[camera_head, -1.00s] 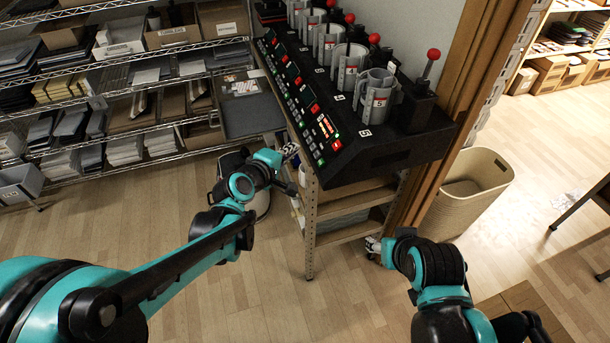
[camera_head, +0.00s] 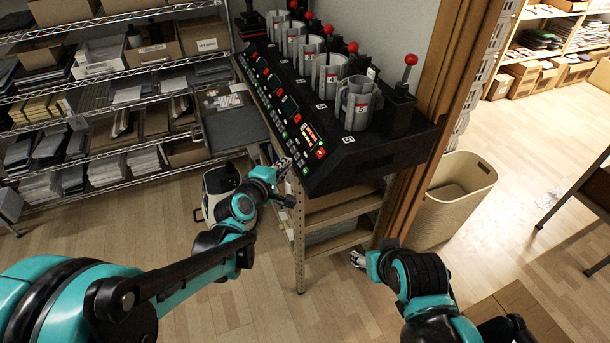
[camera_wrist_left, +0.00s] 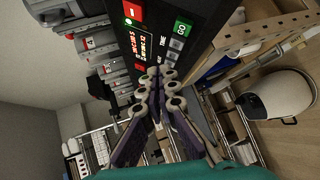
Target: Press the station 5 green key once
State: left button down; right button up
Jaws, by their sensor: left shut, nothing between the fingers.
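The mug press is a long black console (camera_head: 352,172) with a sloped key panel. Station 5 is at its near end, with a grey mug (camera_head: 358,108) marked 5. Its green key (camera_head: 305,171) is small in the head view, below a lit display and a red key. In the left wrist view a green GO key (camera_wrist_left: 184,28) shows near the top, level with a red key (camera_wrist_left: 133,10). My left gripper (camera_head: 284,166) is shut and empty, beside the panel's lower edge. Its fingertips (camera_wrist_left: 155,76) appear below the GO key; contact cannot be told. My right gripper (camera_head: 358,259) is low by the stand, mostly hidden.
Red-knobbed levers (camera_head: 410,60) stand behind the mugs. A metal shelf stand (camera_head: 300,250) carries the console. A beige bin (camera_head: 455,200) is at the right, a white-and-black container (camera_head: 220,190) behind my left arm. Wire shelving (camera_head: 110,100) fills the left back.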

aim_at(306, 171)
pick_arm(q)
jog(key=shift+w+d+f+b, duration=0.25)
jog(key=shift+d+f+b, duration=0.3)
jog(key=shift+d+f, duration=0.2)
jog(key=shift+w+d+f+b, duration=0.25)
jog(key=shift+d+f+b, duration=0.3)
jog(key=shift+d+f, duration=0.15)
dwell(0.5)
jog(key=shift+w+d+f+b, duration=0.1)
jog(key=shift+d+f+b, duration=0.2)
jog(key=shift+d+f+b, duration=0.3)
jog(key=shift+d+b, duration=0.05)
dwell(0.7)
dwell(0.4)
jog(key=shift+a+r+p, duration=0.5)
jog(key=shift+a+r, duration=0.1)
jog(key=shift+a, duration=0.05)
